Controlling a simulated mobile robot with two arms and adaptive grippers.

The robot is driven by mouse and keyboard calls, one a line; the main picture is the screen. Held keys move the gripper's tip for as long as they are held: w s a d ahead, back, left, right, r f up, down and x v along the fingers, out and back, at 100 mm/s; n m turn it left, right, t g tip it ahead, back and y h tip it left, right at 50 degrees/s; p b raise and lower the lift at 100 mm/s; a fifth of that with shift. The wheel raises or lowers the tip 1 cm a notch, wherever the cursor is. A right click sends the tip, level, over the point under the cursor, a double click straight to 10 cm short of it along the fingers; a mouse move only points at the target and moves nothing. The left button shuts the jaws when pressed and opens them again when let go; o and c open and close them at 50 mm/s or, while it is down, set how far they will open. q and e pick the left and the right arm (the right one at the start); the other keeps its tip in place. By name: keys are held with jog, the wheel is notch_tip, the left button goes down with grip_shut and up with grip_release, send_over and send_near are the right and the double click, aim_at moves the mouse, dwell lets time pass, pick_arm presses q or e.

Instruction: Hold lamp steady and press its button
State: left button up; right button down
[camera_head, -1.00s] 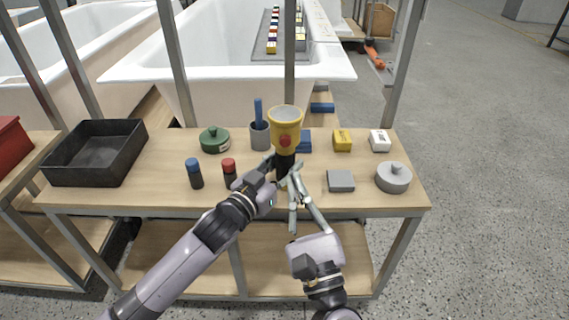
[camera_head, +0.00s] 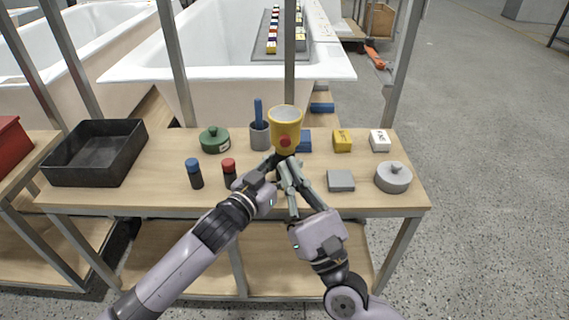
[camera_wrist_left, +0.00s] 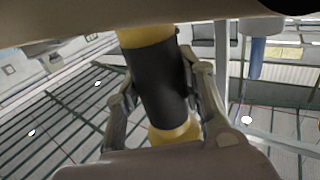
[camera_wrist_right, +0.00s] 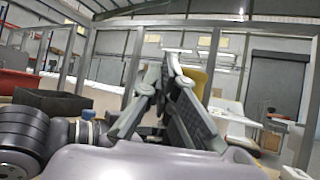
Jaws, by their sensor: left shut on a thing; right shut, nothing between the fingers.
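The lamp (camera_head: 285,120) is yellow with a wide cup-shaped head and a black handle, and stands upright above the table's middle. Its red round button (camera_head: 285,141) faces me on the head. My left gripper (camera_head: 274,166) is shut around the black handle, which shows between its fingers in the left wrist view (camera_wrist_left: 158,85). My right gripper (camera_head: 287,160) is shut and empty, its fingertips just below the button in front of the handle. In the right wrist view its fingers (camera_wrist_right: 170,65) hide most of the yellow lamp. I cannot tell whether they touch it.
A black tray (camera_head: 95,153) sits left. A metal post (camera_head: 289,60) rises behind the lamp.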

aim_at(290, 152)
jog(key=shift+w, duration=2.65)
jog(key=shift+w, duration=0.15)
jog(key=shift+w, duration=0.4)
jog(key=shift+s, duration=0.55)
